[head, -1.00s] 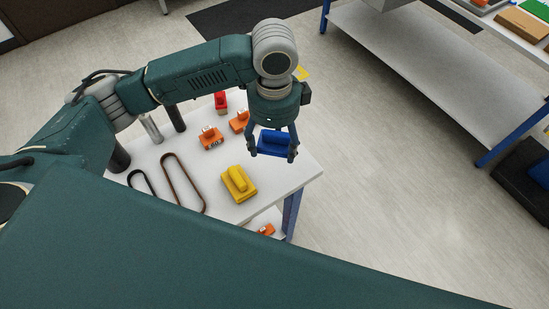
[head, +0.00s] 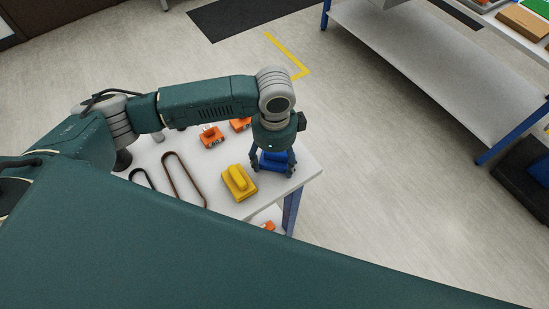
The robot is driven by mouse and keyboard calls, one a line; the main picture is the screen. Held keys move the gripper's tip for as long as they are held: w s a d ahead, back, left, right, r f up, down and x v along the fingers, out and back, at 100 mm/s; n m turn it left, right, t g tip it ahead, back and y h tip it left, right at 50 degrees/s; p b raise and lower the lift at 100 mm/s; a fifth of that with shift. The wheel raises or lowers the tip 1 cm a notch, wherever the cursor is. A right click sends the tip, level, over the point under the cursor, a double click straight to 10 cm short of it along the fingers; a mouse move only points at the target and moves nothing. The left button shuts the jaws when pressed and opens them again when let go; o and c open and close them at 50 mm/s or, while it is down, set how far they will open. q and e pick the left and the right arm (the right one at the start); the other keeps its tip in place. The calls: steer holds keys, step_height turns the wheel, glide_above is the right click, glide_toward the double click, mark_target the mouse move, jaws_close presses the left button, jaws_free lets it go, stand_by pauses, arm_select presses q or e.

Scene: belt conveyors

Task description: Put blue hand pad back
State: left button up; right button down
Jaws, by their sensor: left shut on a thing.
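The blue hand pad (head: 274,160) is between the fingers of my left gripper (head: 272,166), which is shut on it. The gripper points down over the right end of the white table (head: 302,176). The pad is at or just above the tabletop; I cannot tell whether it touches. The gripper hides part of the pad. A yellow hand pad (head: 239,183) lies on the table to the left of the gripper, apart from it. My right gripper is not in view.
Orange pieces (head: 211,137) lie behind the yellow pad, partly under my arm. Belts (head: 183,182) lie at the table's left. Another orange piece (head: 269,226) shows on a lower shelf. A shelved bench (head: 430,80) stands at the right, with open floor between.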

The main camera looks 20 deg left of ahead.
mark_target(275, 156)
arm_select(q)
steer(key=o, duration=0.9)
steer(key=shift+f, duration=0.1)
steer(key=shift+o, duration=1)
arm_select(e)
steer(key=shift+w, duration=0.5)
arm_select(q)
step_height(275, 156, up, 11)
steer(key=shift+w+f+b, duration=0.1)
steer(key=shift+b, duration=0.8)
steer(key=shift+r, duration=0.8)
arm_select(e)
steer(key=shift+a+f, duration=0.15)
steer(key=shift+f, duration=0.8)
arm_select(q)
steer(key=shift+f, duration=0.1)
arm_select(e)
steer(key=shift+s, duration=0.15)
